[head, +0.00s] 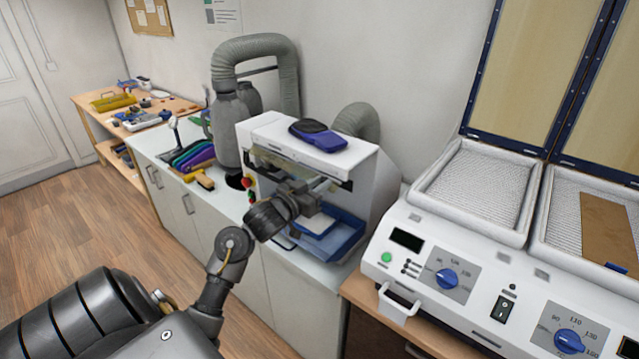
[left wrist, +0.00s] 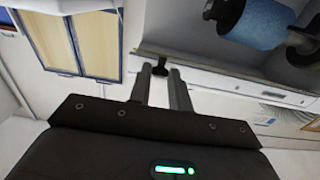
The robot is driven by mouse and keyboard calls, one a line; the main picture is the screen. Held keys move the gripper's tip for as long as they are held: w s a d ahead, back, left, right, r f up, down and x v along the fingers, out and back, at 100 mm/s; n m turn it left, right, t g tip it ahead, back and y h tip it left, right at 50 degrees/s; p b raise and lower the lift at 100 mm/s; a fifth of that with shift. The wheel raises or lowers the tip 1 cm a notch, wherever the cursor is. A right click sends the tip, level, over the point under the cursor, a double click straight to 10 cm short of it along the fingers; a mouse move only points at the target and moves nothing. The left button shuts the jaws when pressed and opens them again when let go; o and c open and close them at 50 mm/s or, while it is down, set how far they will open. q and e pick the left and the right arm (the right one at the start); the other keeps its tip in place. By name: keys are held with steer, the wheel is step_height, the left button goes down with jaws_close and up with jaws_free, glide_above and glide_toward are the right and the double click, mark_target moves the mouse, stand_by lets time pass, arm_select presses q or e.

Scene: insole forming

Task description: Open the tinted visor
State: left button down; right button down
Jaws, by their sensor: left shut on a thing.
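A white grinding machine (head: 345,165) stands on the bench in the head view. Its tinted visor (head: 268,158) shows as a narrow olive-brown strip under the front of the hood, partly covered by my left arm. My left gripper (head: 318,184) is at the machine's front opening, under the hood edge. In the left wrist view, the fingers of my left gripper (left wrist: 162,72) are close together at a small black handle (left wrist: 155,70), which I take to be the visor's. The gripper is shut on it. My right gripper is not in view.
A blue tray (head: 345,238) sits below the opening. A blue roller (left wrist: 258,24) shows inside the machine. A heating press (head: 440,250) stands close on the right. A grey hose (head: 290,75) rises behind.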

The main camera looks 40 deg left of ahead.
arm_select(q)
steer(key=r+g, duration=0.1)
steer(key=g, duration=0.1)
steer(key=r+g, duration=0.1)
steer(key=g, duration=0.1)
steer(key=shift+w+a+r, duration=0.1)
steer(key=shift+w+r, duration=0.05)
steer(key=shift+w, duration=0.05)
steer(key=shift+w+r+g, duration=0.2)
steer(key=shift+r+g, duration=0.15)
steer(key=shift+g, duration=0.65)
steer(key=c, duration=1.3)
jaws_free()
steer(key=shift+w+f, duration=0.1)
steer(key=v, duration=1.1)
steer(key=shift+w, duration=0.1)
